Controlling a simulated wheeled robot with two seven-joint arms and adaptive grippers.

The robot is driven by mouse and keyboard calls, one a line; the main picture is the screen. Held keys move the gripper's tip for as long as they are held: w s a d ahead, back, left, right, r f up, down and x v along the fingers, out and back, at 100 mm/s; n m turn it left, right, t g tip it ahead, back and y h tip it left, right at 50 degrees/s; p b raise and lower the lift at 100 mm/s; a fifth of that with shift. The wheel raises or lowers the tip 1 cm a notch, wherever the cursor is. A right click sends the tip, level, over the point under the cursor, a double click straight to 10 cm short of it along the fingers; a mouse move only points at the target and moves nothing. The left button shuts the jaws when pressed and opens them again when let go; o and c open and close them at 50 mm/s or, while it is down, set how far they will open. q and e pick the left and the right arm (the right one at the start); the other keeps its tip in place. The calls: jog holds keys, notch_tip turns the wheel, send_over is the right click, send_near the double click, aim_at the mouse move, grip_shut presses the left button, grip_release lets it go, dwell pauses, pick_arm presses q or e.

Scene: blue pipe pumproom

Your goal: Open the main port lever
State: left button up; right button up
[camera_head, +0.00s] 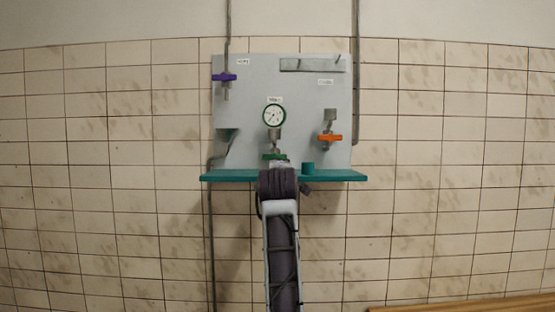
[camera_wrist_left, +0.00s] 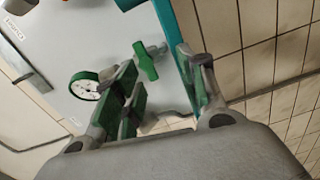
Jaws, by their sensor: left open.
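A green lever (camera_head: 275,157) sits low on the grey wall panel, just below a round green-rimmed gauge (camera_head: 273,116). The label above the gauge is too small to read for certain. In the left wrist view the green lever (camera_wrist_left: 146,62) lies near and between the fingertips of my left gripper (camera_wrist_left: 162,62). The gripper is open, with green-padded fingers on either side; I cannot tell whether one touches the lever. The gauge also shows there (camera_wrist_left: 84,86). In the head view my left arm rises from the bottom centre and hides most of the gripper. My right gripper is not in view.
A teal shelf (camera_head: 232,177) juts out under the panel, close to my left wrist, with a teal cup-like object (camera_head: 309,168) on it. A purple lever (camera_head: 224,77) is at upper left and an orange lever (camera_head: 330,138) at right. A wooden edge (camera_head: 470,305) shows lower right.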

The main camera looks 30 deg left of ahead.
aim_at(275, 157)
pick_arm(q)
jog(key=shift+n, duration=0.7)
jog(key=r, duration=0.1)
jog(key=s+r, duration=0.2)
jog(key=shift+s+a+r, duration=0.1)
jog(key=shift+a+r, duration=0.1)
jog(key=shift+a, duration=0.1)
jog(key=shift+a, duration=0.1)
jog(key=shift+r+p+x, duration=0.15)
jog(key=shift+p+x, duration=1)
jog(key=shift+x, duration=2.3)
jog(key=shift+r+p+x, duration=0.1)
jog(key=shift+p+x, duration=1.05)
jog(key=shift+x, duration=2.25)
grip_shut()
